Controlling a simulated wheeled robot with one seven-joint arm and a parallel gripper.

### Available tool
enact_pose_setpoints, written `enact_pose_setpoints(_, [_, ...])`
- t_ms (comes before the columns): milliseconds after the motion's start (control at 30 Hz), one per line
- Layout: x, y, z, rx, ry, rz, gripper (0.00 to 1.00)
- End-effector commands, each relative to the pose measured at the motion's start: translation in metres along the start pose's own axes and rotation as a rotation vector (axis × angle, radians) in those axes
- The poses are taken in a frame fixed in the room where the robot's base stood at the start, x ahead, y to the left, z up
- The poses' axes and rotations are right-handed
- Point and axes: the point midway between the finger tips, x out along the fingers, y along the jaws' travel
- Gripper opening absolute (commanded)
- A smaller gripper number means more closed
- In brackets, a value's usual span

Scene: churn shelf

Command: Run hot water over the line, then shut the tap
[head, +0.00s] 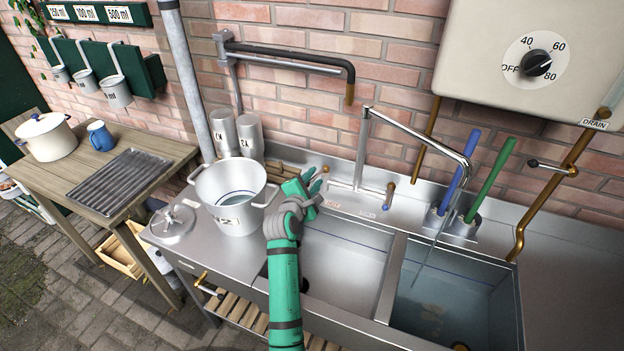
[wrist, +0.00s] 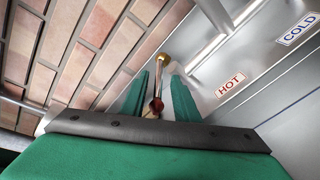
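My gripper (head: 312,182) is at the back rim of the sink, by the hot tap handle. In the wrist view my gripper (wrist: 158,95) is open, with its fingers on either side of the hot tap handle (wrist: 158,80), a thin rod with a red end and a brass end. The HOT label (wrist: 230,85) is right of it. The spout (head: 420,137) reaches over the right basin (head: 513,300), and a thin stream of water (head: 428,262) falls from it. Water (head: 440,305) stands in that basin, seemingly below the blue line (head: 455,255) on its wall. The cold tap handle (head: 389,196) is further right.
A large two-handled pot (head: 232,205) stands left of my arm, beside two metal canisters (head: 237,133). The left basin (head: 345,270) looks empty. Blue and green handles (head: 475,180) stand behind the right basin. A heater (head: 560,50) with a dial hangs above, and a drain lever (head: 552,167) is at right.

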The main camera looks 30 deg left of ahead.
Motion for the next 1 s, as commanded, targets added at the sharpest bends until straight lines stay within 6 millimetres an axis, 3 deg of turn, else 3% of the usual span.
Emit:
enact_pose_setpoints(367, [-0.011, 0.002, -0.001, -0.001, 0.001, 0.004, 0.28])
enact_pose_setpoints(800, [-0.088, 0.001, 0.0, 0.0, 0.001, 0.003, 0.28])
enact_pose_setpoints(1000, [-0.105, 0.001, 0.0, 0.0, 0.001, 0.002, 0.28])
